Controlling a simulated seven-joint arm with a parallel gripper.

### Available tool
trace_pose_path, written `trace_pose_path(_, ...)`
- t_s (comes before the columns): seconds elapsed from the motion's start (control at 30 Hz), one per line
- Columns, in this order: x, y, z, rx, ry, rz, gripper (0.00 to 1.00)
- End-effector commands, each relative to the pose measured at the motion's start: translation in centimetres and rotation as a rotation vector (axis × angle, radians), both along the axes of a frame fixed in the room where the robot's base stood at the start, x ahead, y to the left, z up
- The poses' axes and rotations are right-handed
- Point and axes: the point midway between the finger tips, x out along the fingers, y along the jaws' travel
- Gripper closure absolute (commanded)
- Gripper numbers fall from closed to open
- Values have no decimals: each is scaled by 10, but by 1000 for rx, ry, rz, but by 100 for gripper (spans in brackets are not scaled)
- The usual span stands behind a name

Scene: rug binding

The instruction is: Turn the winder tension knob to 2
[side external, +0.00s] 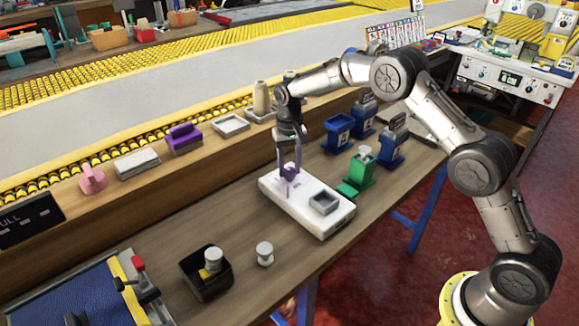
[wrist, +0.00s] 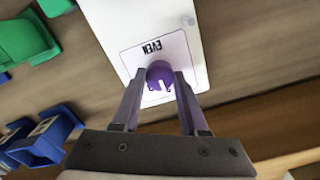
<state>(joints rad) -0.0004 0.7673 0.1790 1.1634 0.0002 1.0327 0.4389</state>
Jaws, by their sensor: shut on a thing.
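The purple tension knob (wrist: 159,76) sits on a white label plate printed "EVEN" (wrist: 153,50) on the white winder box (side external: 310,217). A short white mark shows on the knob's near part. The scale numbers cannot be read, so I cannot tell its setting. My gripper (wrist: 161,80) is shut on the knob, one finger on each side. In the side external view my gripper (side external: 290,178) points straight down onto the far-left part of the box and partly hides the knob.
A grey square tray (side external: 324,203) is on the box's right part. A green holder (side external: 355,178) and several blue holders (side external: 338,134) stand behind it to the right. A white spool (side external: 264,254) and a black bin (side external: 207,282) stand front left. Bare wood lies between.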

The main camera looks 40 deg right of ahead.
Motion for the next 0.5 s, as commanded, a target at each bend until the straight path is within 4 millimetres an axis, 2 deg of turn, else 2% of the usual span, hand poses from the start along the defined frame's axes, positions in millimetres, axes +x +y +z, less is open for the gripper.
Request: trace_pose_path(0.5,1,0,2,0,-5,-33,100)
